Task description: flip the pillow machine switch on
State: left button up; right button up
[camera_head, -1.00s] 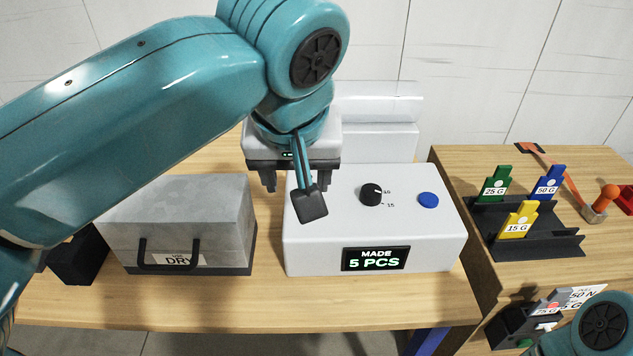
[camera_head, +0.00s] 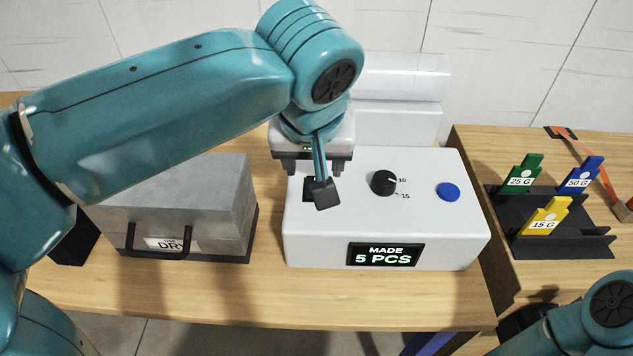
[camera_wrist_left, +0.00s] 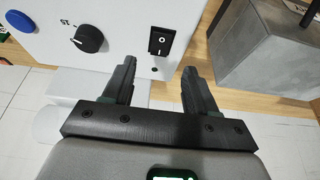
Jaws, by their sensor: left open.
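The pillow machine (camera_head: 430,235) is a white box with a black dial (camera_head: 384,183), a blue button (camera_head: 448,192) and a display reading "MADE 5 PCS". Its black rocker switch (camera_wrist_left: 162,41) shows clearly in the left wrist view, marked I and O. In the head view the switch (camera_head: 307,188) is mostly hidden behind a dark paddle-shaped part of my left wrist. My left gripper (camera_head: 312,166) is open and empty at the back left of the machine's top. In the wrist view its two fingers (camera_wrist_left: 159,75) lie apart, with the switch just beyond the gap. My right gripper is not visible.
A grey box with a handle (camera_head: 190,190), labelled "DRY", stands left of the machine. A black rack (camera_head: 560,242) with green, blue and yellow weight tags stands on the right table. Part of my right arm shows at the lower right. Bare wood lies before the machine.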

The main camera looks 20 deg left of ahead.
pick_arm(q)
jog(key=x, duration=0.7)
jog(key=shift+w+a+f+b, duration=0.1)
jog(key=shift+f+b, duration=0.15)
jog(key=shift+b, duration=0.1)
jog(key=shift+f, duration=0.2)
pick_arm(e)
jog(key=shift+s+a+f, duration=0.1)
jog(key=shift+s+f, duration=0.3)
